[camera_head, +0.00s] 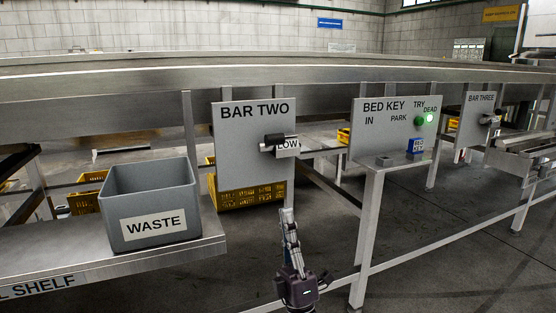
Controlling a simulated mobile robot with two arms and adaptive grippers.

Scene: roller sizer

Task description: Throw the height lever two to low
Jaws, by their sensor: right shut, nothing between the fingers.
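The BAR TWO panel (240,165) is a grey plate hanging below the conveyor frame, left of the middle. Its lever has a black handle (275,140) that lies sideways at the panel's right side. A small plate marked LOW (288,147) sits just below and right of the handle and is partly covered by it. My right gripper (287,213) is below the panel in the lower middle, pointing up, shut and empty. It is apart from the lever. My left gripper is not in view.
A grey WASTE bin (150,207) stands on the metal shelf (212,243) at left. A yellow crate (250,198) is behind the BAR TWO panel. The BED KEY panel (380,135) with a green light and the BAR THREE panel (478,125) stand to the right. Open floor lies below.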

